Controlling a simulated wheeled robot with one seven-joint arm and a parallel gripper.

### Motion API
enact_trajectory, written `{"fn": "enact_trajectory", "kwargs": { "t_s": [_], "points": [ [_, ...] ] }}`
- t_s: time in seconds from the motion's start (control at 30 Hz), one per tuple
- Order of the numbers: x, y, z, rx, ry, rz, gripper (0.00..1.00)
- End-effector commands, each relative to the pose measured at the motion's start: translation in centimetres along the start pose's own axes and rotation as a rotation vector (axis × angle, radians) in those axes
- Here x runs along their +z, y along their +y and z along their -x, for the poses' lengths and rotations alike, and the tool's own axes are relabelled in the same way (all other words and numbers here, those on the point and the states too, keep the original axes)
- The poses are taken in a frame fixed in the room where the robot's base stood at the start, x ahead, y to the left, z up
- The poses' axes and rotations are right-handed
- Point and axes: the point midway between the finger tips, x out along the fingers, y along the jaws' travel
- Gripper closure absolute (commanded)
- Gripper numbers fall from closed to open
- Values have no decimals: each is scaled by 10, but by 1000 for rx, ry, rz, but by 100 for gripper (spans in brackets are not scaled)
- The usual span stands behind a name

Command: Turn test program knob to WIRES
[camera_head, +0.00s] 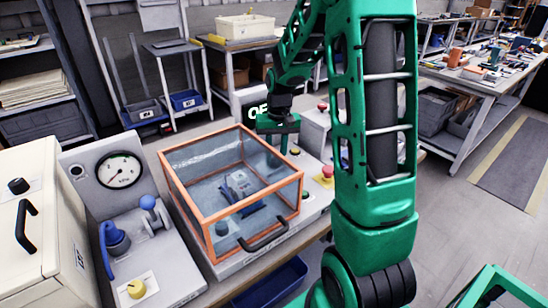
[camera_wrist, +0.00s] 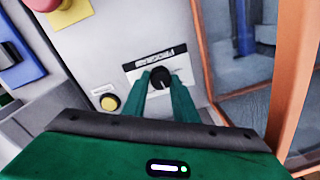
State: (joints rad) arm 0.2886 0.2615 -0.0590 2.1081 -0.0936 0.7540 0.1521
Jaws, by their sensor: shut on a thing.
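The program knob (camera_wrist: 160,77) is small, round and black, on a grey panel (camera_wrist: 120,45) beside a white label that reads "PROGRAM" upside down in the wrist view. My gripper (camera_wrist: 161,84) has a green fingertip on each side of the knob and is shut on it. A pale line shows on the knob's face. The position words around the knob are too small or hidden to read. In the head view, my gripper (camera_head: 277,143) is behind the clear box, and the knob is hidden there.
An orange-framed clear box (camera_head: 236,196) stands just beside my gripper. A yellow button (camera_wrist: 109,102) and a red button with a yellow base (camera_wrist: 66,14) sit near the knob. A gauge (camera_head: 119,170) and blue valve (camera_head: 116,238) stand to the left.

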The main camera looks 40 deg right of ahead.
Motion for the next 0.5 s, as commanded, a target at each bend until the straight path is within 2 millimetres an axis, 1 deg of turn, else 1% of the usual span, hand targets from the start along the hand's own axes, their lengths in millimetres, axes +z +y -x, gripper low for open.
{"fn": "enact_trajectory", "kwargs": {
  "t_s": [0.03,0.2,0.5],
  "points": [
    [-5,-1,2,-2,11,43,96],
    [-4,-2,2,-1,3,179,97],
    [-4,-2,2,0,-5,340,97]
  ]
}}
